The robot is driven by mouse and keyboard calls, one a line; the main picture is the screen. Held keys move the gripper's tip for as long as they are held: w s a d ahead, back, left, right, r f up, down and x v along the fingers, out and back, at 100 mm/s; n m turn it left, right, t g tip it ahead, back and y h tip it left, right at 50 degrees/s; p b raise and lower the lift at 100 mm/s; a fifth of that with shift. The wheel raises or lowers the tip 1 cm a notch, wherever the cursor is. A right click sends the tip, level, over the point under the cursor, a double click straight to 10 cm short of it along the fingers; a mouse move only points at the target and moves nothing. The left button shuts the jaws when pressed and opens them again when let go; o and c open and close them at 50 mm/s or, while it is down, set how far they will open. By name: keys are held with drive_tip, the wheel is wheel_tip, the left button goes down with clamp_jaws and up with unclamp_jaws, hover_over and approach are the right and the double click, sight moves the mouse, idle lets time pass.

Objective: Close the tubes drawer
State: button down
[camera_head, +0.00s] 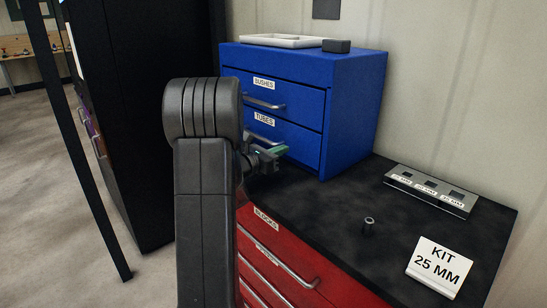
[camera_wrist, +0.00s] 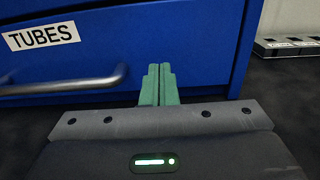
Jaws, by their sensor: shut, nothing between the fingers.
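The blue cabinet (camera_head: 352,112) stands on the black worktop. Its lower drawer, labelled TUBES (camera_head: 304,147), has a front that looks about flush with the cabinet, though a small gap cannot be ruled out. The same drawer front (camera_wrist: 195,40) fills much of the wrist view, with its grey bar handle (camera_wrist: 70,84) at left. My gripper (camera_head: 280,151) is in front of the drawer, right of the handle. Its green fingers (camera_wrist: 158,84) are together and empty, pointing at the lower drawer front. Whether they touch it I cannot tell. My arm hides part of the cabinet's left side.
The BUSHES drawer (camera_head: 290,97) above looks shut. A white tray (camera_head: 281,41) and a dark block (camera_head: 336,46) lie on the cabinet. The worktop holds a small tube (camera_head: 368,226), a slotted holder (camera_head: 431,190) and a KIT 25 MM sign (camera_head: 439,267). Red drawers (camera_head: 290,265) are below.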

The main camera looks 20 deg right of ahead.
drive_tip(key=v, duration=1)
drive_tip(key=shift+s+a+r, duration=0.1)
drive_tip(key=shift+a, duration=0.15)
drive_tip(key=shift+d, duration=0.1)
